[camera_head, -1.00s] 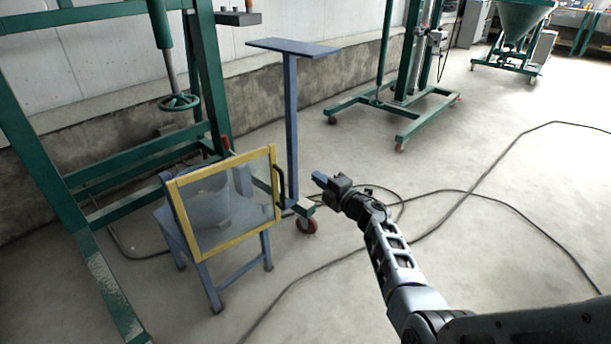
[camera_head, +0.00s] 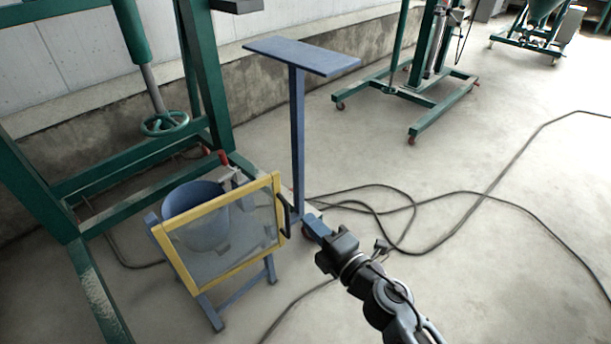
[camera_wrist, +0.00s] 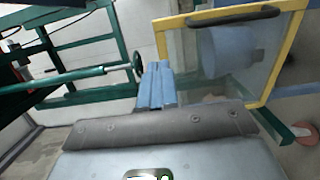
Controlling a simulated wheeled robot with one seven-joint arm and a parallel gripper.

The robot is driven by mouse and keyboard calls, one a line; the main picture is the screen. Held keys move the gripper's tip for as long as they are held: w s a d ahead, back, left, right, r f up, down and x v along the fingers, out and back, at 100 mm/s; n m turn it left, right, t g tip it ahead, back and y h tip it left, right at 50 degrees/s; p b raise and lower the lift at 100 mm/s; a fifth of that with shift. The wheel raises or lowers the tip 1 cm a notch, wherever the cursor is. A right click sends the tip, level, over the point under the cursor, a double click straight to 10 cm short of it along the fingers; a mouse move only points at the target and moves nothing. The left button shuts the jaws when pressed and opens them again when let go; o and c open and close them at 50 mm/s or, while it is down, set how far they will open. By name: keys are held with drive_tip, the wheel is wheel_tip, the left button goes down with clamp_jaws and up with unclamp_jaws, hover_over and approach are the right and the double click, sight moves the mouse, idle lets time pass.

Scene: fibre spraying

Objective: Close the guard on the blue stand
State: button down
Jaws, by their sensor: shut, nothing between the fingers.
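The guard (camera_head: 166,243) is a clear panel in a yellow frame, standing tilted in front of a blue bucket (camera_head: 183,197) on the low blue stand (camera_head: 213,318). I cannot tell how far it is from closed. Its black handle (camera_head: 286,218) is on the right side of the frame. My gripper (camera_head: 318,229) is shut and empty, just right of the handle with a small gap apparent. In the wrist view my blue fingers (camera_wrist: 157,84) are together, left of the yellow frame (camera_wrist: 289,52); the black handle (camera_wrist: 233,15) lies along its upper edge there.
A blue post with a flat top plate (camera_head: 300,54) stands behind the guard. A green frame with a handwheel (camera_head: 164,124) is at the left. Black cables (camera_head: 412,205) lie on the floor at the right. Open floor (camera_head: 500,250) lies right of my arm.

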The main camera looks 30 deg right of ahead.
sight(274, 178)
drive_tip(key=w, duration=0.4)
drive_tip(key=w+a+b, duration=0.1)
drive_tip(key=w, duration=0.4)
drive_tip(key=w+b, duration=0.1)
drive_tip(key=w, duration=0.3)
drive_tip(key=shift+w+a, duration=0.35)
drive_tip(key=shift+w, duration=0.05)
drive_tip(key=w+y, duration=0.1)
drive_tip(key=w, duration=0.1)
drive_tip(key=w+n+y, duration=0.2)
drive_tip(key=w, duration=0.1)
drive_tip(key=shift+w+a+g, duration=0.3)
drive_tip(key=shift+a, duration=0.05)
drive_tip(key=shift+w+r+y, duration=0.2)
drive_tip(key=shift+y, duration=0.1)
drive_tip(key=shift+a, duration=0.1)
